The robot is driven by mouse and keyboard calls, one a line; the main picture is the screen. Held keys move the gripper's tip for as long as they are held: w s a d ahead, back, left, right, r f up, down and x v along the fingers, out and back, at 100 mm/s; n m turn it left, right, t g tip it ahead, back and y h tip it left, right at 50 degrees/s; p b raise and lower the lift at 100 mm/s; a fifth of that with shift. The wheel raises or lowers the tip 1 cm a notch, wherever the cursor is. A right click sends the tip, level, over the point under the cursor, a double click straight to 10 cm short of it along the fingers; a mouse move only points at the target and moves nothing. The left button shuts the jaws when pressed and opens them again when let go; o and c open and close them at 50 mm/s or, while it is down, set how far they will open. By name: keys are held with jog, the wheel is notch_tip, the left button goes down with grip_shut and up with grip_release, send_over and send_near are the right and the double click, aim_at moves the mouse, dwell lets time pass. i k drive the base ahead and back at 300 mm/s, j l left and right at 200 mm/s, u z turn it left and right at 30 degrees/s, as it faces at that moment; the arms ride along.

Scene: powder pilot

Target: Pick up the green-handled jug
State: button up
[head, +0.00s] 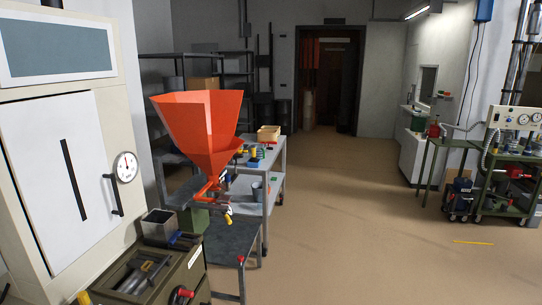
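A small grey vessel (257,192) stands on the lower shelf of the grey cart (273,172), left of the middle. A small green patch shows at its right side; it may be the handle of the green-handled jug, but it is too small to be sure. No other jug with a green handle can be made out. My gripper is not in view.
An orange hopper (198,128) stands before the cart, above a dark low table (230,243). A cream cabinet with a gauge (125,167) and a green machine (150,272) fill the left. A green equipment cart (510,185) stands right. The middle floor is clear to the doorway.

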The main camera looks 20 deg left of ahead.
aim_at(261, 153)
jog(key=i+u, duration=0.2)
jog(key=i, duration=2.3)
jog(key=i+u, duration=0.1)
jog(key=i, duration=0.45)
jog(key=i+l+u, duration=0.1)
jog(key=i, duration=0.5)
jog(key=i+l+u, duration=0.15)
jog(key=i, duration=0.4)
jog(key=i+u, duration=0.8)
jog(key=u, duration=0.2)
jog(key=i+l+u, duration=0.25)
jog(key=u, duration=0.25)
jog(key=i+l+u, duration=0.5)
jog(key=k+j, duration=0.05)
